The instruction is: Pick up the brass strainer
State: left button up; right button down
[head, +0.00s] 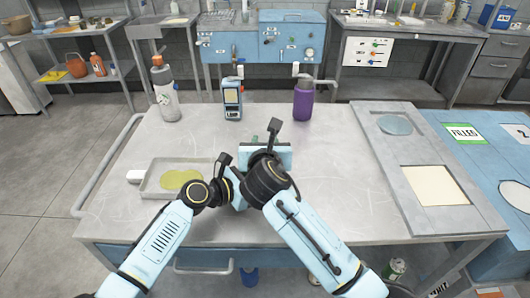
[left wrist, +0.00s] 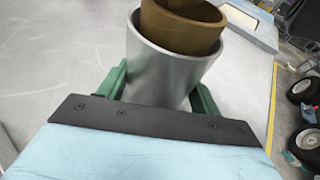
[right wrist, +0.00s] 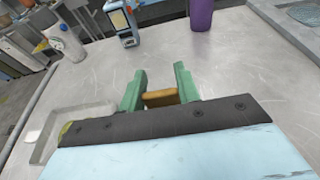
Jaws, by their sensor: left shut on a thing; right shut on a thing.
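The brass strainer (left wrist: 182,25) sits inside a silver metal cup (left wrist: 165,72), its brown rim standing above the cup's rim in the left wrist view. My left gripper (left wrist: 160,88) has its green fingers shut on the sides of the cup. In the right wrist view, my right gripper (right wrist: 160,78) has its green fingers closed on a brass edge of the strainer (right wrist: 161,98). In the head view, my right gripper (head: 272,148) is over the middle of the table, and its arm hides the cup and strainer. The left gripper is mostly hidden there.
A shallow tray (head: 150,182) with a yellow-green puddle lies left on the metal table (head: 330,215). A grey bottle (head: 168,100), a blue handheld device (head: 232,108) and a purple bottle (head: 303,103) stand along the back. A grey panel (head: 385,160) lies right. The table's front right is clear.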

notch_tip(320, 180, up, 16)
jog(key=shift+f, duration=0.15)
pick_arm(q)
jog(key=o, duration=0.8)
jog(key=shift+o, duration=0.2)
